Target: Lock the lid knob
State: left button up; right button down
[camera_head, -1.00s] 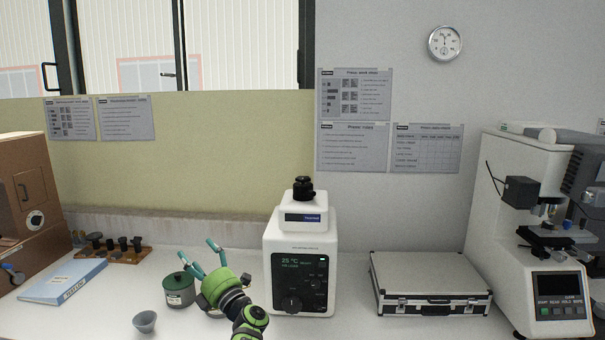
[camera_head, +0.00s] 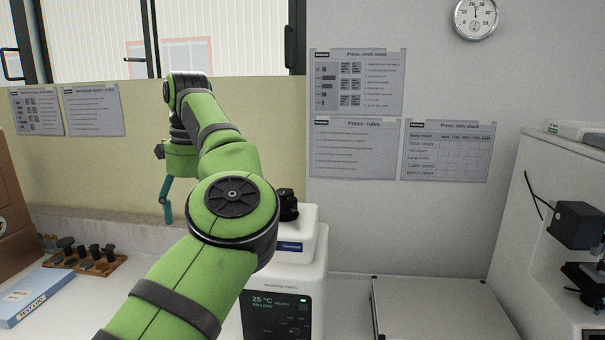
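The lid knob (camera_head: 289,204) is black and sits on top of the white press (camera_head: 306,262), near the middle of the view. My green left arm crosses in front of the press and hides its left part and the knob's left edge. My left gripper (camera_head: 166,205) hangs with its teal fingers pointing down, well to the left of the knob and apart from it. The fingers overlap from this side, so their opening is unclear. No object shows in them. My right gripper is out of view.
A grey case (camera_head: 440,308) lies right of the press, with a white tester (camera_head: 535,230) beyond it. At the left are a wooden rack of dark pieces (camera_head: 85,258) and a blue test log (camera_head: 30,295). The wall stands close behind.

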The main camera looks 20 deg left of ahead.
aim_at(285, 195)
jog(key=i, duration=1.1)
